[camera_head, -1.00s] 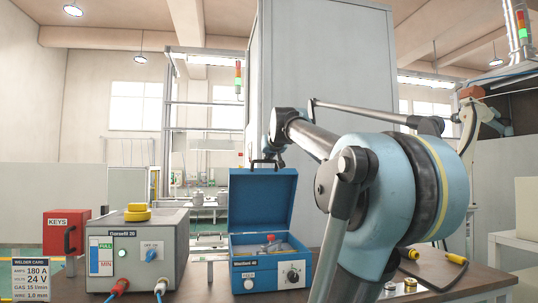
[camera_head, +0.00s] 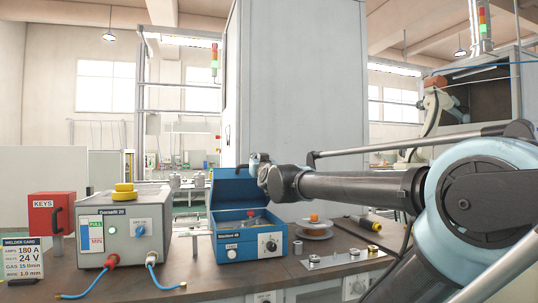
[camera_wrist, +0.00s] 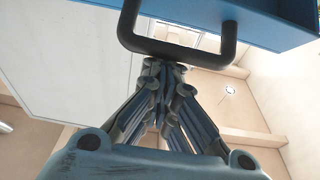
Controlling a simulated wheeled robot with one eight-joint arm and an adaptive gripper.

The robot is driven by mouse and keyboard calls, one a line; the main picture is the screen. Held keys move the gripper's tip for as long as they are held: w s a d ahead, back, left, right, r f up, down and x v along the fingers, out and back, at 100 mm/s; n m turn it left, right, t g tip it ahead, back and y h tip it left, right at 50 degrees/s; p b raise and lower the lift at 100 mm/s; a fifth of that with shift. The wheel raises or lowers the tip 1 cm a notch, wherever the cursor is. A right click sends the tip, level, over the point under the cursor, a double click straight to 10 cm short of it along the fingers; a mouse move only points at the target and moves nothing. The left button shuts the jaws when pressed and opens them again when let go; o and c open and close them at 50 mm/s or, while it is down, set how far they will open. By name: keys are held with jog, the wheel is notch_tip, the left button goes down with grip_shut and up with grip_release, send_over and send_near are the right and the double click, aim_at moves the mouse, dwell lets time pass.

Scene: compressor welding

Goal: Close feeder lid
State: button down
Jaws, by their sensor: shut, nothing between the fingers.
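The feeder (camera_head: 249,247) is a blue box on the bench, in the middle of the head view. Its blue lid (camera_head: 235,192) is raised at the back and looks tipped partway forward over the open box. Red and grey parts show inside. My gripper (camera_head: 259,160) is at the lid's upper edge, coming from the right. In the wrist view my gripper's fingers (camera_wrist: 163,66) are together and empty, close to the lid's black handle (camera_wrist: 178,50). The handle crosses in front of the fingertips; contact is not clear. The lid (camera_wrist: 270,22) also shows at the top there.
A grey welder box (camera_head: 123,228) with a yellow knob stands left of the feeder, beside a red KEYS box (camera_head: 52,214). A spool (camera_head: 315,230), a plate with small parts (camera_head: 344,258) and a torch (camera_head: 365,223) lie to the right. Cables run along the bench's front.

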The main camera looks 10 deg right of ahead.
jog(key=s+f, duration=0.4)
jog(key=f, duration=0.6)
jog(key=s+d+f+t, duration=0.1)
jog(key=s+f, duration=0.4)
jog(key=f, duration=0.5)
jog(key=shift+d+f+t, duration=0.2)
jog(key=shift+d+t, duration=0.05)
jog(key=shift+t, duration=0.05)
jog(key=shift+r, duration=0.1)
